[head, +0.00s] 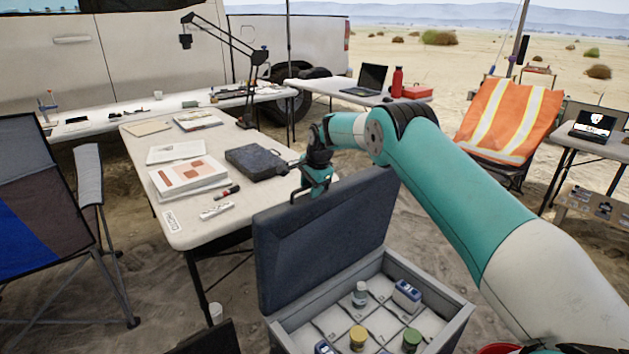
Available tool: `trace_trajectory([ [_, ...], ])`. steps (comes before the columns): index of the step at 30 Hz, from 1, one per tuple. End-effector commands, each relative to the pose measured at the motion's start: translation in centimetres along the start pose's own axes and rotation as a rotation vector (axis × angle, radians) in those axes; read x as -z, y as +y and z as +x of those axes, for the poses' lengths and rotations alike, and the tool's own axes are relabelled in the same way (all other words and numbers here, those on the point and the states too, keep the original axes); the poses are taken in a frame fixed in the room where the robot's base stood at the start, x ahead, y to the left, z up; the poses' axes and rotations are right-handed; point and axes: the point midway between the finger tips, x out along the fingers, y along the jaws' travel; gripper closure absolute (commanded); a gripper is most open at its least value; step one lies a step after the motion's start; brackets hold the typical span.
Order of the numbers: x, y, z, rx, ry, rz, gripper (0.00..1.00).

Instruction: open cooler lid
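The grey cooler (447,332) stands on the sand at the lower middle of the head view. Its dark blue-grey lid (325,240) is raised and stands roughly upright on the cooler's left side, so the inside shows. Several small bottles and jars lie in the divided inside, among them a yellow-capped jar (357,337), a green-capped jar (411,340) and a blue-and-white item (407,294). My gripper (303,192) is at the top edge of the lid, near its left part. I cannot tell whether the fingers touch the lid or are closed.
A white folding table (225,226) with papers, markers and a dark case (262,163) stands just left of the lid. A folding chair (50,200) is at the far left. A chair with an orange vest (510,118) stands at the right.

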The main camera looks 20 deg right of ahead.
Motion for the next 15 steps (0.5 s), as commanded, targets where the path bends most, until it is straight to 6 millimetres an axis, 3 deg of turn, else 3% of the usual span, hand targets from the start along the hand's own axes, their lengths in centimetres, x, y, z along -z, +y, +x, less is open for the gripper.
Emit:
trace_trajectory([
  [5,0.2,-0.1,-1.9,0.003,0.001,0.001,0.61],
  [15,0.2,0.0,-10.3,0.004,0.002,0.002,0.61],
])
